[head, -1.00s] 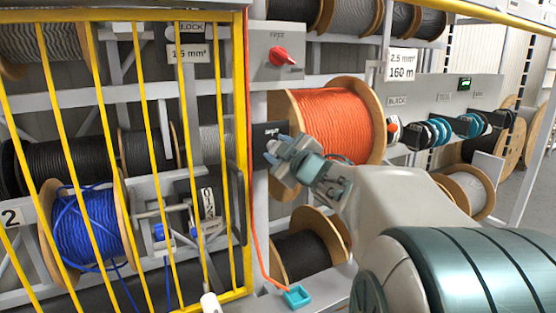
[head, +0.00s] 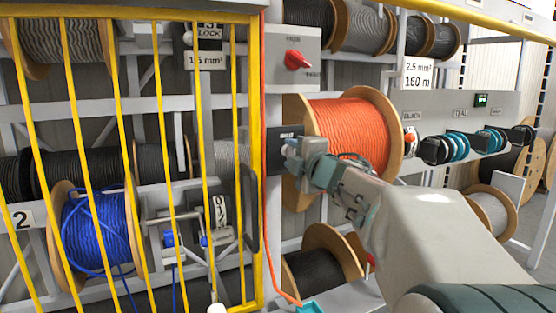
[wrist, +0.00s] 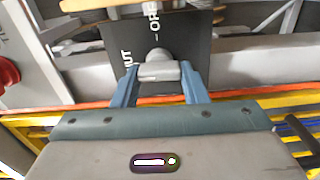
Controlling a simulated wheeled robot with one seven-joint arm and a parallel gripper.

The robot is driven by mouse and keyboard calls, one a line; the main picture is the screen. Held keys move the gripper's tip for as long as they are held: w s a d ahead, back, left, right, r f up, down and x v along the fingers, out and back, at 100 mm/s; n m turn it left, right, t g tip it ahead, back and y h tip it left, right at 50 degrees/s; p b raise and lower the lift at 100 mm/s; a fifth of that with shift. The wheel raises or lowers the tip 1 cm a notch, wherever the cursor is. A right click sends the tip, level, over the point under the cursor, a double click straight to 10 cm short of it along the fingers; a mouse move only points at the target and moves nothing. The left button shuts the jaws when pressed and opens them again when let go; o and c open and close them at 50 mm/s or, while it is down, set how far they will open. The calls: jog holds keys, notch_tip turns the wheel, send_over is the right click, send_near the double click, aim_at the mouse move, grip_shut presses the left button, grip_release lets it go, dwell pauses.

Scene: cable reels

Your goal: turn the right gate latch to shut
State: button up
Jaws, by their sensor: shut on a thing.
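The right gate latch shows in the wrist view as a grey handle (wrist: 158,71) on a round hub. It sits on a dark plate (wrist: 195,50) with the words OPEN and, partly covered, SHUT. The handle lies crosswise between the two blue fingers of my gripper (wrist: 157,84), which are shut on it. In the head view my gripper (head: 291,152) is at the post just right of the yellow gate (head: 257,60). The dark plate (head: 286,132) shows just above it, and the latch itself is hidden there.
A red rotary knob (head: 297,60) is on a grey panel above. An orange cable reel (head: 350,130) stands close behind and right of my gripper. An orange cable (head: 266,220) runs down beside the gate to a teal block (head: 308,307).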

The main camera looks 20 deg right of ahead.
jog(key=shift+n, duration=0.3)
jog(key=o, duration=1)
jog(key=shift+c, duration=0.2)
